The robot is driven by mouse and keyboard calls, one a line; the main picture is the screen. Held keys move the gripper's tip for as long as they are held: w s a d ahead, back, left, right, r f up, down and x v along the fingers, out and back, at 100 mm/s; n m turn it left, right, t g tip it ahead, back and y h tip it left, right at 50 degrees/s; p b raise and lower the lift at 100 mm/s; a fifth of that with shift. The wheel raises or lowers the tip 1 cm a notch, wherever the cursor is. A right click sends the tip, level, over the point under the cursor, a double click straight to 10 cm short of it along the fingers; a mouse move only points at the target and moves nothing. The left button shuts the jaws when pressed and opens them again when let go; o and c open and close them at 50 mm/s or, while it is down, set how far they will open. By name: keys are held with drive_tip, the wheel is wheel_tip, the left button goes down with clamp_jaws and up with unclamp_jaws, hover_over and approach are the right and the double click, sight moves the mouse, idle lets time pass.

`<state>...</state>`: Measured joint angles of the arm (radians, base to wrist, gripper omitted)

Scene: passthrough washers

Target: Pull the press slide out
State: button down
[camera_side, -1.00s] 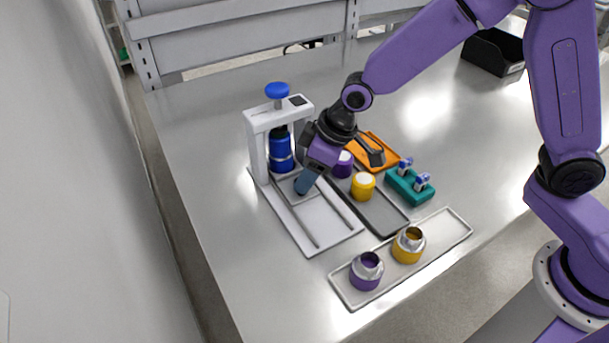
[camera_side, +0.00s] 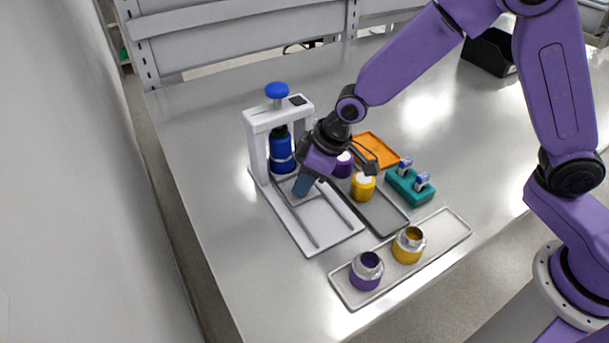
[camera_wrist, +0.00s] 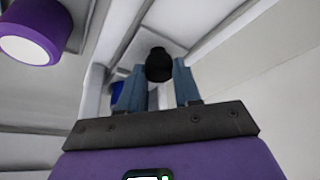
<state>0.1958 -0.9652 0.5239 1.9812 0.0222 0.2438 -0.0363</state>
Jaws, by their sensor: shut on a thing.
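The white press (camera_side: 257,158) stands upright at the left, with a blue knob (camera_side: 277,91) on top and a blue cylinder (camera_side: 281,152) under its crossbar. The grey press slide (camera_side: 284,184) lies low between rails on the press's white base, partly hidden by my gripper. My gripper (camera_side: 301,188) reaches down at the front of the slide. In the wrist view its blue-grey fingers (camera_wrist: 158,92) are shut around a black knob (camera_wrist: 159,65), which looks like the slide's handle. The exact contact is partly hidden.
A teal holder (camera_side: 409,187) and an orange tray (camera_side: 376,150) are beyond. A front tray (camera_side: 443,233) holds purple (camera_side: 366,272) and yellow (camera_side: 408,246) open jars.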

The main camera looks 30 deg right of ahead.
drive_tip(key=s, duration=0.7)
drive_tip(key=shift+s, duration=0.15)
drive_tip(key=c, duration=0.8)
unclamp_jaws()
drive_tip(key=shift+r, duration=0.1)
drive_tip(key=v, duration=1.7)
drive_tip(key=shift+d+r, duration=0.1)
